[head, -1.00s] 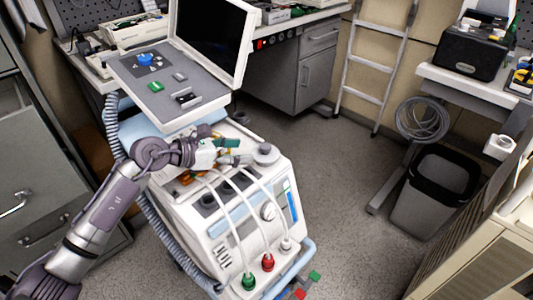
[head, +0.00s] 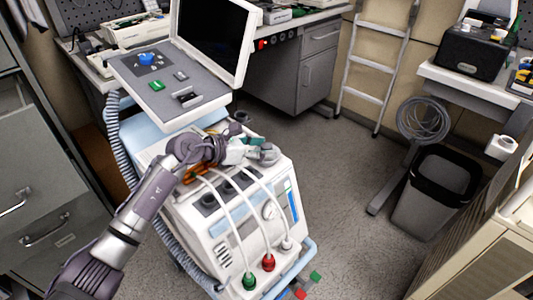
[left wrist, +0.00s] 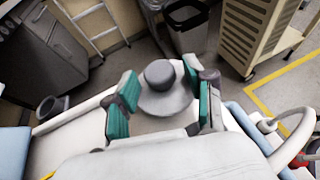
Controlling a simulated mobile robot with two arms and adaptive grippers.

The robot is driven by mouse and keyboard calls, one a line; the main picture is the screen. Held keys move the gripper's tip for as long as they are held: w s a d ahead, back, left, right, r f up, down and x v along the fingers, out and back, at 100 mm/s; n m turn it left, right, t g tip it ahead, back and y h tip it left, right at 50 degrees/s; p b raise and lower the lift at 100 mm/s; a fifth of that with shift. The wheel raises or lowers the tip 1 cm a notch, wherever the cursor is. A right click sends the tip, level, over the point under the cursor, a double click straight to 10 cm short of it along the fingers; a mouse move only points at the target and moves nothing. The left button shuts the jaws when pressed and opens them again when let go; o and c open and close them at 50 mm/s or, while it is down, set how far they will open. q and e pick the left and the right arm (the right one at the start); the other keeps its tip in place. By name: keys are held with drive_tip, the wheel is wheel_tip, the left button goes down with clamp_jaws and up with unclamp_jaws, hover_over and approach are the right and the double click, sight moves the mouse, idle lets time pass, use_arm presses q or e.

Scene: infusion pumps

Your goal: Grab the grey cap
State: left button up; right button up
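The grey cap (head: 268,153) is a round, stepped disc with a raised knob, on the top right corner of the white medical machine (head: 232,225). In the left wrist view the cap (left wrist: 164,88) shows between and slightly beyond my fingertips. My left gripper (head: 250,147) is open, with green-padded fingers (left wrist: 162,100) apart on either side of the cap. I see a gap on both sides and cannot tell any contact. In the head view the gripper partly hides the cap's left side. My right gripper is not in view.
The machine's screen and grey panel (head: 172,85) rise behind my left arm. White hoses (head: 262,200) arch over its front. A small dark cup (head: 241,117) sits at its back edge. A black-rimmed bin (head: 437,190) stands at right, with open floor between.

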use_arm(q)
drive_tip(key=c, duration=0.8)
drive_tip(key=shift+r, duration=0.1)
